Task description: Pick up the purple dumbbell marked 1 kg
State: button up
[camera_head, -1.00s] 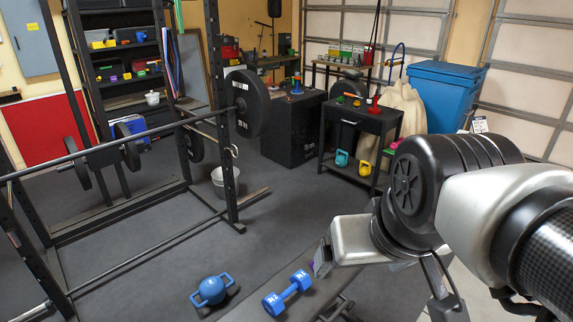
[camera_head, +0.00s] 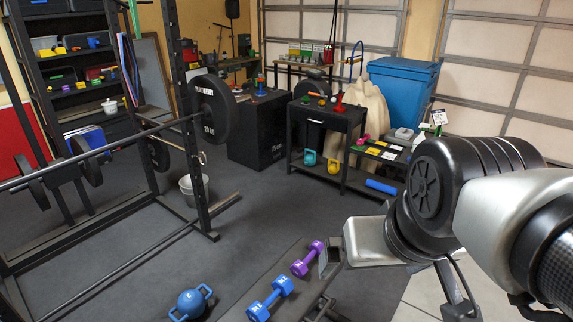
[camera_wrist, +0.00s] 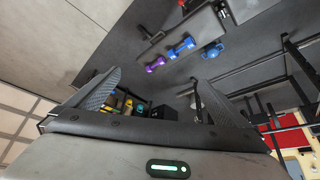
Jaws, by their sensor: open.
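The purple dumbbell (camera_head: 307,259) lies on a dark flat bench (camera_head: 243,297) in the head view, just left of my gripper's end. Its weight mark is too small to read. A larger blue dumbbell (camera_head: 270,299) lies beside it, nearer the camera. In the wrist view the purple dumbbell (camera_wrist: 155,65) and blue dumbbell (camera_wrist: 182,47) show beyond the fingers, at a distance. My gripper (camera_wrist: 156,80) is open and empty, with its two fingers spread apart. In the head view my forearm and wrist come in from the right, and the fingers are only partly visible.
A blue kettlebell (camera_head: 191,304) stands on the floor left of the bench. A squat rack with a loaded barbell (camera_head: 214,108) fills the left. A black side table (camera_head: 330,113), shelving with kettlebells and a blue bin (camera_head: 393,92) stand behind.

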aim_at(299, 269)
jog(key=k, duration=0.3)
jog(key=k+u, duration=0.2)
jog(key=u, duration=0.25)
jog(key=k+j+u, duration=0.1)
jog(key=u, duration=0.35)
jog(key=i+l+u, duration=0.2)
jog(key=l, duration=0.15)
jog(key=l+u, duration=0.2)
jog(key=l, duration=0.15)
jog(key=i+l, duration=0.1)
jog(key=l, duration=0.3)
jog(key=i+l, duration=0.1)
jog(key=l, duration=0.3)
jog(key=i+l, duration=0.1)
jog(key=l, duration=0.3)
jog(key=i+l, duration=0.15)
jog(key=l, duration=0.25)
jog(key=i+l, duration=0.1)
jog(key=l, duration=0.3)
jog(key=i+l, duration=0.1)
jog(key=l, duration=0.3)
jog(key=i+l, duration=0.1)
jog(key=l, duration=0.3)
